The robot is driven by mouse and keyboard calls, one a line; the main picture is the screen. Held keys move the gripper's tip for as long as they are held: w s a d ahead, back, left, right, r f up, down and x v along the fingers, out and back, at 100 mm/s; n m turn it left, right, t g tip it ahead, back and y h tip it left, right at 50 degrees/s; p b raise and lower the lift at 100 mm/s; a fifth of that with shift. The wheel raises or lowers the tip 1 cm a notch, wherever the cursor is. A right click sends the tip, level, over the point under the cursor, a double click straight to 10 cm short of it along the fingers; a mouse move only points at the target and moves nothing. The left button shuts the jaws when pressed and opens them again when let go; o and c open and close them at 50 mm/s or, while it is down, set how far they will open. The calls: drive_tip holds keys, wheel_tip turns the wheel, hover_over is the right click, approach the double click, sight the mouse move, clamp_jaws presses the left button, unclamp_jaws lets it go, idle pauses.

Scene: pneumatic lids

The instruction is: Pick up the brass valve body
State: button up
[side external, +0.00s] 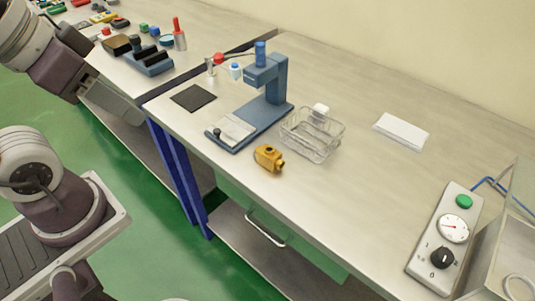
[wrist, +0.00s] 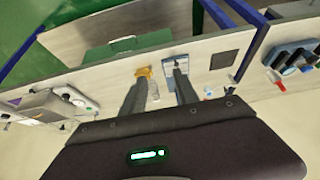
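The brass valve body (side external: 268,158), a small yellow-gold block with a stub, rests on the steel bench near its front edge, in front of a clear wire-like basket (side external: 325,153). In the wrist view the valve body (wrist: 143,72) shows small and far off, near the tip of the left finger. My gripper (wrist: 159,78) is open, with its two dark fingers apart and nothing visible between them. It is well away from the valve body. In the side view my arm is at the left, and the fingers cannot be made out clearly.
A blue press (side external: 275,80) stands behind and left of the valve body. A dark mat (side external: 194,98) lies further left. A control box (side external: 446,235) with gauge and knob is at the right, and a white pad (side external: 401,131) lies at the back.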

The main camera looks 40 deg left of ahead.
drive_tip(key=shift+o, duration=0.4)
drive_tip(key=o, duration=0.4)
drive_tip(key=shift+c, duration=0.2)
drive_tip(key=n+g, duration=0.5)
drive_tip(key=n, duration=1.2)
hover_over(269, 149)
drive_tip(key=f, duration=0.8)
drive_tip(key=s+f, duration=0.1)
drive_tip(key=f, duration=0.4)
drive_tip(key=shift+a+f, duration=0.1)
drive_tip(key=shift+a, duration=0.2)
drive_tip(key=shift+n+g, duration=0.3)
drive_tip(key=shift+n, duration=0.3)
drive_tip(key=f, duration=0.5)
drive_tip(key=w+f, duration=0.1)
drive_tip(key=f, duration=0.2)
drive_tip(key=shift+d+f, duration=0.15)
drive_tip(key=shift+d, duration=0.15)
